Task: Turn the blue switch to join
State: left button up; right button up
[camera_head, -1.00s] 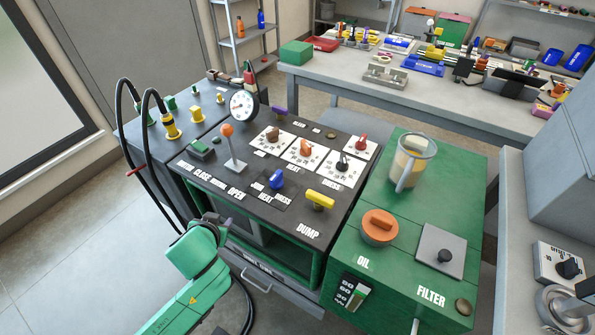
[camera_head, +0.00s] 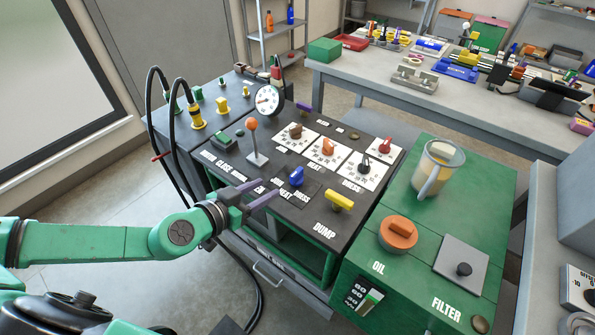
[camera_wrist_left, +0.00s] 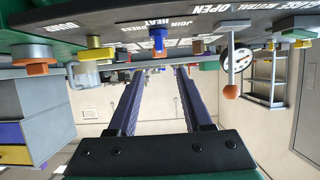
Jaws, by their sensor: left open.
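The blue switch (camera_head: 296,176) stands on the dark top of the fusion cart, beside the white HEAT and DRESS labels. I cannot tell exactly which label its handle points at. My left gripper (camera_head: 265,194) reaches in from the left over the cart's front edge, just left of the switch. Its two purple fingers are apart with nothing between them, and they partly cover the lettering there. In the left wrist view, which is upside down, the blue switch (camera_wrist_left: 157,40) lies beyond the open fingertips (camera_wrist_left: 160,72), roughly centred between them. My right gripper is not in view.
A yellow DUMP handle (camera_head: 341,202) sits right of the switch. An orange-knobbed lever (camera_head: 254,141) stands to its left. Several dials on white plates (camera_head: 327,148) lie behind. A green unit (camera_head: 400,270) with a clear jug (camera_head: 437,168) adjoins at right.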

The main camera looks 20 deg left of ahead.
pick_arm(q)
jog(key=p, duration=0.3)
send_near(295, 172)
jog(key=x, duration=0.4)
jog(key=shift+w+d+r, duration=0.15)
jog(key=shift+w+d, duration=0.05)
jog(key=shift+d, duration=0.1)
jog(key=x, duration=0.6)
jog(key=shift+a+f, duration=0.1)
jog(key=shift+f, duration=0.2)
jog(key=shift+s, duration=0.1)
jog(key=shift+c, duration=0.3)
grip_shut()
